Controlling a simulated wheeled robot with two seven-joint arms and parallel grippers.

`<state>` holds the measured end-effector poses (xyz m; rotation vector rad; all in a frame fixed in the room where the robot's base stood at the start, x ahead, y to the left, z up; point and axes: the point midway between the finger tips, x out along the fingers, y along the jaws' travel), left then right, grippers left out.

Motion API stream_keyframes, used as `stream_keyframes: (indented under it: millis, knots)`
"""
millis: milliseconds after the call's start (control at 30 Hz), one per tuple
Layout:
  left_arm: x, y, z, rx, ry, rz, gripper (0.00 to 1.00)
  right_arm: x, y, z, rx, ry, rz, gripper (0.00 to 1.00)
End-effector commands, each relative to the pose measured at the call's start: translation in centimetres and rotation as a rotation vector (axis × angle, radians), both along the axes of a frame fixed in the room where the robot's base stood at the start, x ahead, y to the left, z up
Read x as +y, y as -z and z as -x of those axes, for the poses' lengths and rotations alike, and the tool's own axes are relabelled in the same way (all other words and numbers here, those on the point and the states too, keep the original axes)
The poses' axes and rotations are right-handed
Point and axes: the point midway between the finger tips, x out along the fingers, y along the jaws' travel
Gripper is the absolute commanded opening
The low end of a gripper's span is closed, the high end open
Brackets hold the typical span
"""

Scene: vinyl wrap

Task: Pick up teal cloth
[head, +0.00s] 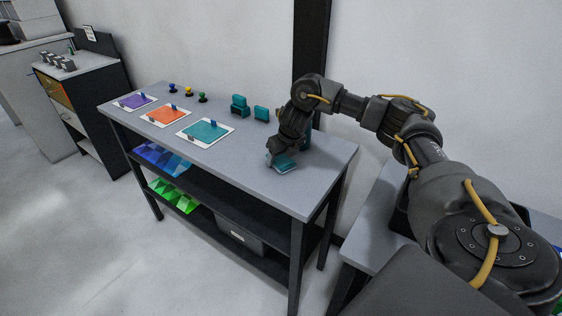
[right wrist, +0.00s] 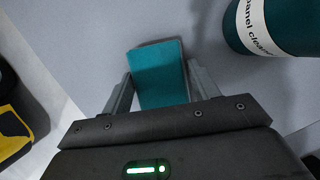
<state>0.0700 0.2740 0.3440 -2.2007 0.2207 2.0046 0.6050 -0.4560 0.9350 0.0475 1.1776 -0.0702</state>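The teal cloth (head: 285,164) lies as a small flat folded rectangle on the grey tabletop near the right end of the table. My right gripper (head: 272,157) is down at it, pointing at the table. In the right wrist view the cloth (right wrist: 158,72) lies between the two spread fingers (right wrist: 160,80), one along each side. The fingertips are very close to its edges, and I cannot tell whether they touch. My left gripper is not in view.
A teal panel-cleaner bottle (right wrist: 278,22) stands close to the right gripper. Teal blocks (head: 240,106) stand along the back edge. Purple (head: 134,101), orange (head: 166,115) and teal (head: 206,131) sheets lie to the left. The tabletop's front right is clear.

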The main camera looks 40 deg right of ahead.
Motion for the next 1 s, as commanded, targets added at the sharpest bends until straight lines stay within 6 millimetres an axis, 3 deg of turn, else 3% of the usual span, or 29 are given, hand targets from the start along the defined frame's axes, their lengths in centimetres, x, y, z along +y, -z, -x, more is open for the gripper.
stream_keyframes:
  millis: [33,167,567,667,733,800,1000]
  knots:
    - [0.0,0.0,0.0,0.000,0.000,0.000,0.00,0.0,0.0,0.0,0.000,0.000,0.000,0.53]
    - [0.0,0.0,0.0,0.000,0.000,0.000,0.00,0.0,0.0,0.0,0.000,0.000,0.000,0.37]
    - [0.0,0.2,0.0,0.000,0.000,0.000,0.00,0.0,-0.8,-0.1,-0.002,-0.001,0.000,0.37]
    - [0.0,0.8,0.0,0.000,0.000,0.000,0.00,0.0,-2.3,-0.1,-0.006,0.000,0.000,0.37]
    - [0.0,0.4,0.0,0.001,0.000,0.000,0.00,0.1,-4.4,-0.1,-0.008,-0.002,0.001,0.37]
    - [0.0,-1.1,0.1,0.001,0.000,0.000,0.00,1.1,-6.5,1.1,-0.007,-0.008,0.005,0.37]
    - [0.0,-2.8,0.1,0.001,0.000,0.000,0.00,3.8,-10.6,4.2,-0.005,-0.009,0.005,0.37]
